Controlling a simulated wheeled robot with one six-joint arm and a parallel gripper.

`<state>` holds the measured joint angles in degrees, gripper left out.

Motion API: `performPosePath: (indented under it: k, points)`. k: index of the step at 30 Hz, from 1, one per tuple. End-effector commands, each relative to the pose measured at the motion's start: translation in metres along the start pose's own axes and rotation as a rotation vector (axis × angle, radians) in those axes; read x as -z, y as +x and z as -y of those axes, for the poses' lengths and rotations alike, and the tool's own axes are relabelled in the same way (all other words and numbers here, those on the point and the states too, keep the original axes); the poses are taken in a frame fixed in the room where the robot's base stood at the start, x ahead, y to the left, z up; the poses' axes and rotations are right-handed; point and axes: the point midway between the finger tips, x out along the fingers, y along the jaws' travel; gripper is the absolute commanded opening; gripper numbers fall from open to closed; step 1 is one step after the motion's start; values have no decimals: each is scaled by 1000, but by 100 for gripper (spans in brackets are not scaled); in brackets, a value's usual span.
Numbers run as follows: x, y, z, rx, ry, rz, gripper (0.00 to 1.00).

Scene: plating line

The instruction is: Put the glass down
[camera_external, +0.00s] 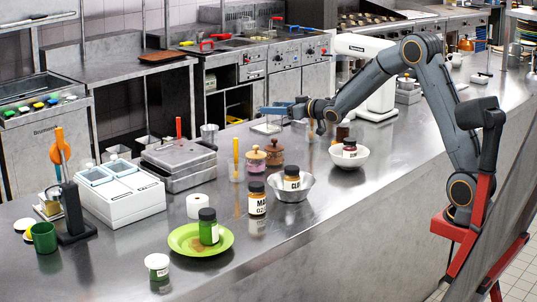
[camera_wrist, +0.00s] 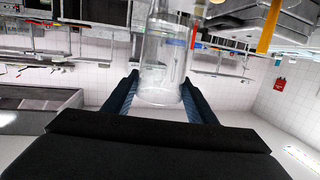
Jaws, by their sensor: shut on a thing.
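A clear glass (camera_wrist: 162,60) stands out in the wrist view between the two dark blue fingers of my gripper (camera_wrist: 160,88). The fingers press on its sides from left and right. In the outside view my gripper (camera_external: 272,110) is over the steel counter (camera_external: 330,215), towards its back edge, pointing left. A pale, see-through shape shows at the fingers there, too small to make out clearly. I cannot tell whether the glass touches the counter.
A white bowl (camera_external: 349,160) and a steel bowl (camera_external: 291,192), each with a jar, stand in front of my gripper. The counter's front strip is clear.

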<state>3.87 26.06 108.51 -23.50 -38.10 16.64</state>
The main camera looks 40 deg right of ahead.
Motion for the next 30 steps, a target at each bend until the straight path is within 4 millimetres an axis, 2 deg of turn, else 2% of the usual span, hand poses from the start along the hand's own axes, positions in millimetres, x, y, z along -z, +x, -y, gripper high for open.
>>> performPosePath:
  k: [7,13,21,25,30]
  points:
    - [18,21,-24,146,-24,-2,20]
    - [16,29,-49,305,-47,0,20]
    - [-21,19,-98,532,-78,1,20]
    - [-34,12,-111,577,-87,0,20]
    - [-54,10,-117,596,-87,2,20]
